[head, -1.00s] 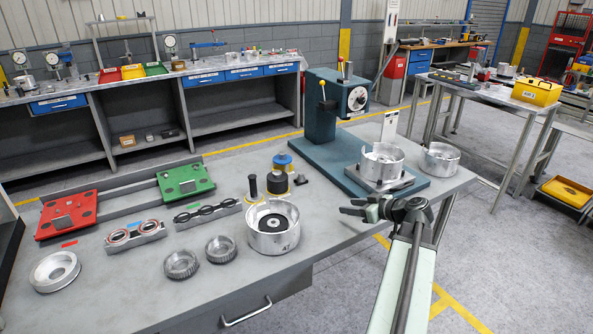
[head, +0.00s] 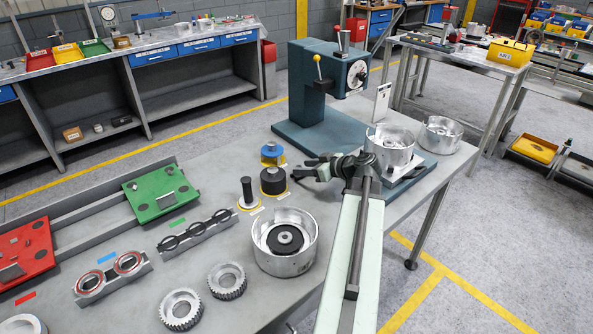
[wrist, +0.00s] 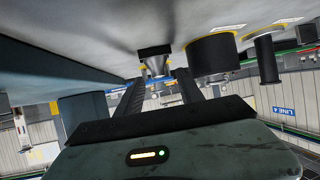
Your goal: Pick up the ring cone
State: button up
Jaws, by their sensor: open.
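A tapered, dark and silvery piece (wrist: 154,54), which I take to be the ring cone, shows in the wrist view. It stands on the table, seen upside down, with its wide end at the tabletop. It lines up with the gap between the fingers of my gripper (wrist: 160,82), which is open. I see no contact with it. In the head view my gripper (head: 308,169) is low over the table, just right of the black cylinder (head: 273,181). I cannot make out the cone there for sure; the fingers cover part of that spot.
A black post (head: 247,192) and a blue-topped piece (head: 272,153) stand close to the black cylinder. A large silver drum (head: 284,262) is in front. The teal press (head: 318,90) stands behind, with two more housings to the right.

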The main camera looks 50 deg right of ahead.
jog(key=shift+x, duration=0.9)
jog(key=b+x, duration=0.1)
jog(key=x, duration=0.1)
jog(key=b+x, duration=0.1)
jog(key=x, duration=0.2)
jog(key=shift+d+f+b, duration=0.1)
jog(key=shift+d+b, duration=0.1)
jog(key=shift+b, duration=0.1)
jog(key=shift+s, duration=0.1)
grip_shut()
